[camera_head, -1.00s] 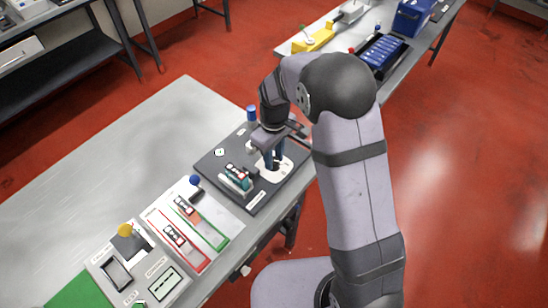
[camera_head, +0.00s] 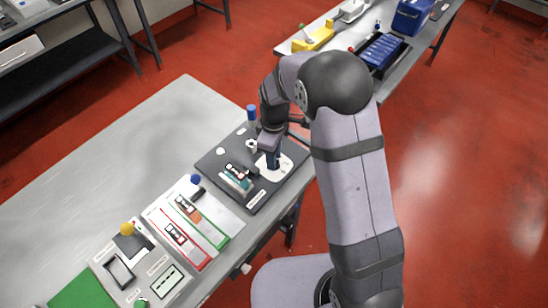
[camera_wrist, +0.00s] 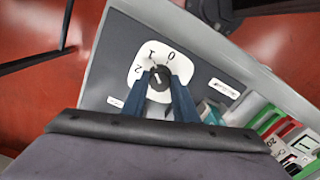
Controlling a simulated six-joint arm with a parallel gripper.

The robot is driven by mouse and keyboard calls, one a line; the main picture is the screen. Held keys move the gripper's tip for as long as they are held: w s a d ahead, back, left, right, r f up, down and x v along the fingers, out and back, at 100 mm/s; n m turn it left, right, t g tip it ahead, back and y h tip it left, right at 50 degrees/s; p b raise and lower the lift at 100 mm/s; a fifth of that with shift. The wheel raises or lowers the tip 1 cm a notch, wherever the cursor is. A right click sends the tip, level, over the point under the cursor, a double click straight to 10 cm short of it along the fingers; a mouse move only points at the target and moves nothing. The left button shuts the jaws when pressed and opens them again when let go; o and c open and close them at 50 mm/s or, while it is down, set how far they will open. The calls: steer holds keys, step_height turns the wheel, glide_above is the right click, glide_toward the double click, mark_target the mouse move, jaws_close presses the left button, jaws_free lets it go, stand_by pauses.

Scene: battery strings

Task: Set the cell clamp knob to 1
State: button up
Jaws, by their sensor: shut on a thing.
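The cell clamp knob (camera_wrist: 158,77) is a small dark round knob with a light mark on it. It sits on a white dial plate (camera_wrist: 186,65) printed 2, 1 and 0, and its mark points roughly towards the 1 side; I cannot read it exactly. My gripper (camera_wrist: 157,82) has its two blue fingers shut on the knob, one on each side. In the head view, my gripper (camera_head: 272,162) reaches down to the white dial plate (camera_head: 284,168) on the dark fixture board (camera_head: 218,177); the knob is hidden there.
A teal cell holder (camera_head: 237,181) stands beside the dial, and a blue-topped post (camera_head: 252,112) stands behind my gripper. Trays with red and green outlines (camera_head: 205,262) lie nearer. The grey table (camera_head: 120,150) is clear to the left.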

steer(key=o, duration=0.9)
steer(key=shift+r, duration=0.15)
steer(key=shift+r+p, duration=1.55)
steer(key=shift+r, duration=0.1)
